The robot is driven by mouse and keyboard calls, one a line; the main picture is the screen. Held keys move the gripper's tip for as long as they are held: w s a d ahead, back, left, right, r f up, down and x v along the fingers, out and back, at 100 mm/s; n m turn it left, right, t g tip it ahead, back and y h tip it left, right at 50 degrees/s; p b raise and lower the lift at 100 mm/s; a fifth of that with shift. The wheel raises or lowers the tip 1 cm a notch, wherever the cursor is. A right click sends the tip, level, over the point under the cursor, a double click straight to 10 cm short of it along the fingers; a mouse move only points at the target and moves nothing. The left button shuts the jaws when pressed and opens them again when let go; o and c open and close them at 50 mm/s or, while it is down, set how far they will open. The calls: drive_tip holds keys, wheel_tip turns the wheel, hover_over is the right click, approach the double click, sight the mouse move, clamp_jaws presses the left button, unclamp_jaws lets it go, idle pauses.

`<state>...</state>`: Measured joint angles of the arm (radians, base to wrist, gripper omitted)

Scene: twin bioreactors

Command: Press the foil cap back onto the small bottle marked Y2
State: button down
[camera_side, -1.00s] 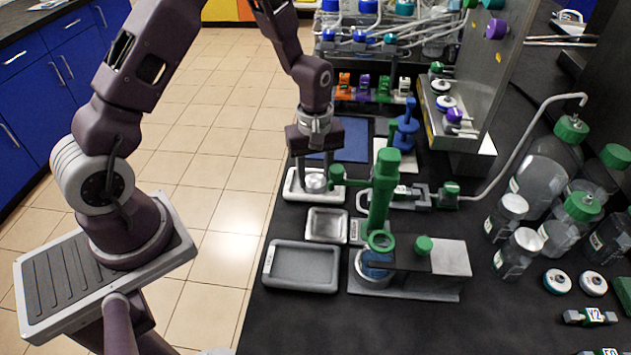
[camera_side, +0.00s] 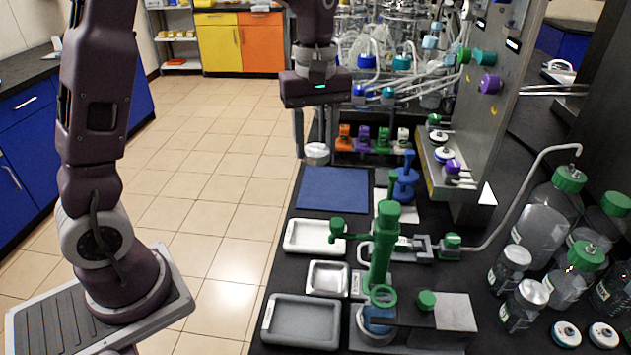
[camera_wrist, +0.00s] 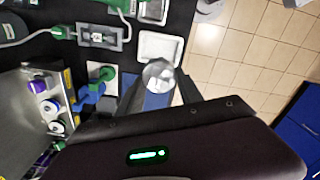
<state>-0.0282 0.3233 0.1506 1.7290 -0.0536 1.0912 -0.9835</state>
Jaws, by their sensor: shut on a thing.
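My gripper (camera_side: 312,148) is shut on a silver foil cap (camera_side: 318,153) and holds it in the air, above the far left part of the bench near the blue mat. The wrist view shows the foil cap (camera_wrist: 158,75) between the two fingers. Two small clear bottles with pale caps, one behind (camera_side: 509,270) and one in front (camera_side: 523,305), stand at the right. I cannot read their labels, and I cannot tell which bottle is marked Y2.
A white tray (camera_side: 290,240) lies empty below the blue mat (camera_side: 333,190). A small metal tray (camera_side: 327,278) and a grey tray (camera_side: 301,322) sit nearer. A green upright fixture (camera_side: 381,250) and a bent tube (camera_side: 520,195) rise between my gripper and the bottles.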

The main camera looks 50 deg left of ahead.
drive_tip(key=r, duration=0.6)
drive_tip(key=shift+d+r, duration=0.4)
drive_tip(key=d, duration=1.1)
hover_over(382, 293)
wheel_tip(382, 293, down, 11)
drive_tip(key=shift+f, duration=3.3)
drive_tip(key=shift+f, duration=0.15)
drive_tip(key=c, duration=0.7)
unclamp_jaws()
drive_tip(key=shift+o, duration=0.4)
